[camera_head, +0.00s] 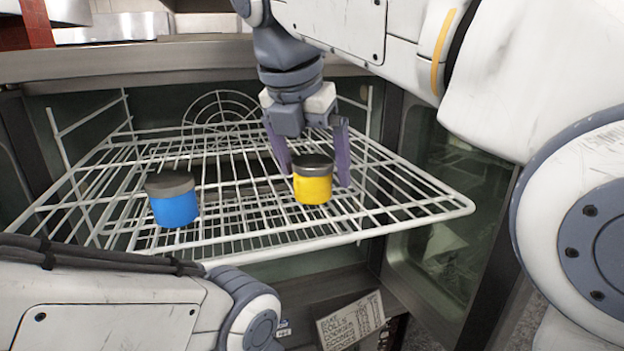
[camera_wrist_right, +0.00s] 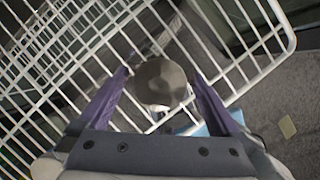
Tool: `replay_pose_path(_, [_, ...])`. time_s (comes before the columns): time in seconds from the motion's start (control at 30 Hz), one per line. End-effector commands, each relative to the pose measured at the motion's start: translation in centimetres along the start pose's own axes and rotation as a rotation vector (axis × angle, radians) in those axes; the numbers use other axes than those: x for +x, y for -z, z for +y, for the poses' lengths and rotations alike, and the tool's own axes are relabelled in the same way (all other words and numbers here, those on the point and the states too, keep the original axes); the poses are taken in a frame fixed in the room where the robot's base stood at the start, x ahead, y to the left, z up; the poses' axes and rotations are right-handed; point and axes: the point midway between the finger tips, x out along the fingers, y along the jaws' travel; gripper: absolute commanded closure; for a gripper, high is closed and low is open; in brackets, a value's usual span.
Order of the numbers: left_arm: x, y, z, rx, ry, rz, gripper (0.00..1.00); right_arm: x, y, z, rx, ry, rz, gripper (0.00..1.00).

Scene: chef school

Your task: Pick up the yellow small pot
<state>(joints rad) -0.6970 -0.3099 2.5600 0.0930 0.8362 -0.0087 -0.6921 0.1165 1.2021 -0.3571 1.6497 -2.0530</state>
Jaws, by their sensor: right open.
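The yellow small pot (camera_head: 313,186) with a dark grey lid stands upright on the white wire rack (camera_head: 262,229), right of the middle. My right gripper (camera_head: 317,168) is open, with one purple finger on each side of the pot and a gap showing beside it. In the right wrist view the pot's grey lid (camera_wrist_right: 160,80) lies just ahead of and between the open fingers (camera_wrist_right: 162,88); the lid hides most of its body. My left gripper is not in view; only my left arm shows at lower left.
A blue pot (camera_head: 174,200) with a grey lid stands on the rack to the left. The rack sticks out of an oven with a round fan guard (camera_head: 222,108) at the back. A glass oven door (camera_head: 440,190) is at the right. A lettered sign (camera_head: 351,321) hangs below.

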Motion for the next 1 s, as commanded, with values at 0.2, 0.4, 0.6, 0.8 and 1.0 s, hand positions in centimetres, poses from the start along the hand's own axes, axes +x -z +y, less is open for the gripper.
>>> replay_pose_path(0.2, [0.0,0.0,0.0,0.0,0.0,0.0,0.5,0.1,0.0,0.0,0.0,0.0,0.0,0.0])
replay_pose_path(0.4, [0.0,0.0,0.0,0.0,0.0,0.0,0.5,0.1,0.0,0.0,0.0,0.0,0.0,0.73])
replay_pose_path(0.6, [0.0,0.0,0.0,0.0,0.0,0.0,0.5,0.0,0.0,0.0,0.0,-0.001,-0.001,0.95])
replay_pose_path(0.8, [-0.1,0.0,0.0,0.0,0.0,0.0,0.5,-0.3,-0.1,0.1,0.0,-0.002,-0.001,0.95])
replay_pose_path(1.0, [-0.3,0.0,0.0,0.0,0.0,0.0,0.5,-1.9,-0.8,0.1,0.002,-0.003,-0.002,0.95])
